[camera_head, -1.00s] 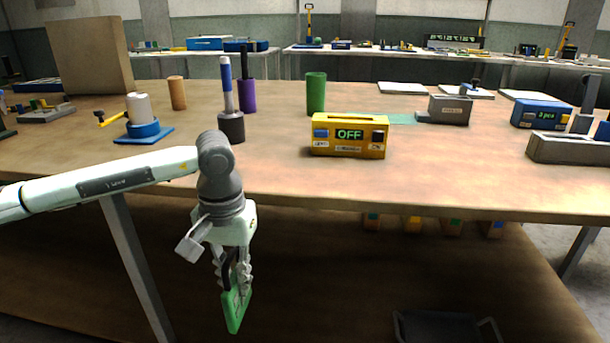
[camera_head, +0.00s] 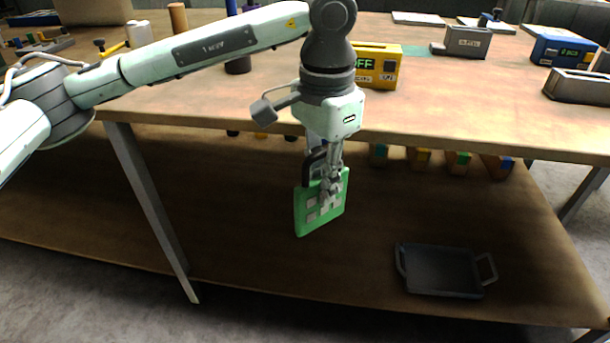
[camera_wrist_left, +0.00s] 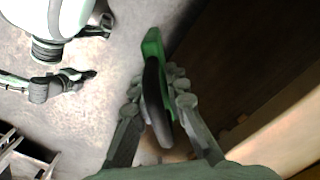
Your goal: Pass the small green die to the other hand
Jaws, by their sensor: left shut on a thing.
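The small green die (camera_head: 302,215) is a flat green plate with pale raised squares on its face and a dark part at its top. My left gripper (camera_head: 328,185) is shut on it and holds it hanging, tilted, in front of the bench edge and above the lower shelf. In the left wrist view the die (camera_wrist_left: 152,45) shows nearly edge-on between the fingers (camera_wrist_left: 155,88). What looks like my right gripper (camera_wrist_left: 82,76) is small at the left of that view, apart from the die. Its jaws are too small and dark to read.
The bench top (camera_head: 480,112) carries a yellow box with a display (camera_head: 382,72), partly behind my arm, and a blue box (camera_head: 562,47). A dark tray (camera_head: 443,270) lies on the lower shelf (camera_head: 240,235). Shelf room around the tray is clear.

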